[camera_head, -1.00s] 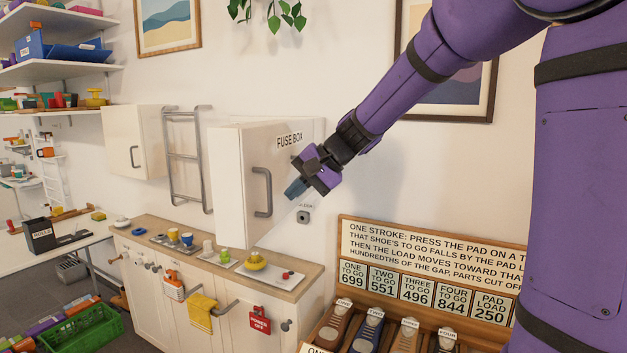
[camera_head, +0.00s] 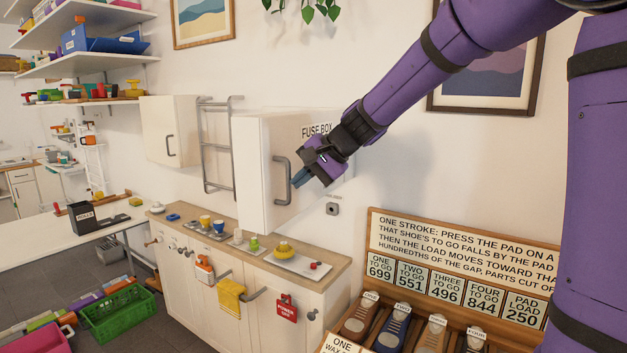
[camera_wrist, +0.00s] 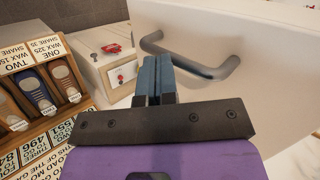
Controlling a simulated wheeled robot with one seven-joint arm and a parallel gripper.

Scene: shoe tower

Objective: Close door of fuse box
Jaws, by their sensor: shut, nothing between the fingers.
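The fuse box (camera_head: 254,172) is a white wall box with a "FUSE BOX" label at its upper right, partly behind my gripper. Its door carries a grey bar handle (camera_head: 283,181); how far the door stands open is unclear. My gripper (camera_head: 298,180), purple and black with blue fingers, is just right of the handle in the head view. In the wrist view the shut, empty fingers (camera_wrist: 153,78) point toward the door's white face (camera_wrist: 250,35), overlapping the near side of the handle (camera_wrist: 192,62). I cannot tell whether they touch it.
A grey rail rack (camera_head: 217,150) and another white cabinet (camera_head: 170,130) hang to the left. A shoe display with signs (camera_head: 455,265) stands at lower right.

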